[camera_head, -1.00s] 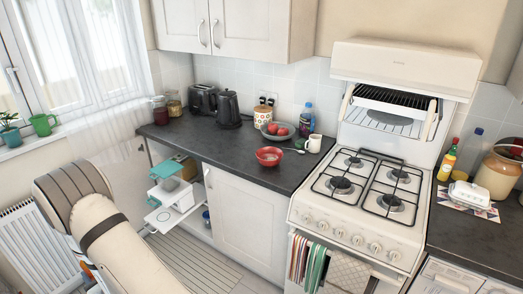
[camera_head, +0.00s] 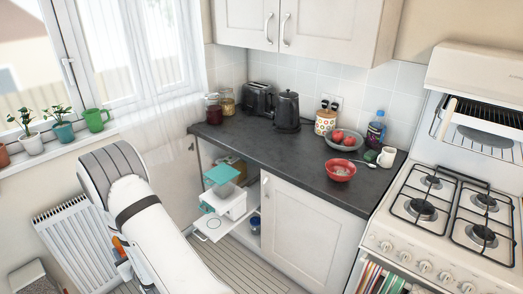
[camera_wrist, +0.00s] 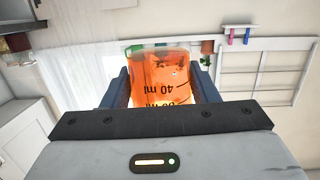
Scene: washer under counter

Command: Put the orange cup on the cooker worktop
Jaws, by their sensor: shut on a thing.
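The orange cup (camera_wrist: 165,78) is see-through with black millilitre markings. It sits between the two dark fingers of my gripper (camera_wrist: 163,88), which is shut on it in the wrist view. In the head view my arm hides most of the gripper, and only a bit of orange shows at the arm's left edge. The white cooker (camera_head: 381,243) stands at the right, with black pan grates on its hob. The dark worktop (camera_head: 270,160) runs left from the cooker under the wall cabinets.
On the worktop are a red bowl (camera_head: 341,173), a white mug (camera_head: 386,157), a plate of red fruit, a bottle, a kettle (camera_head: 288,110), a toaster and jars. Its middle front is clear. Below, a cabinet is open with white and teal items (camera_head: 223,200). Potted plants line the windowsill.

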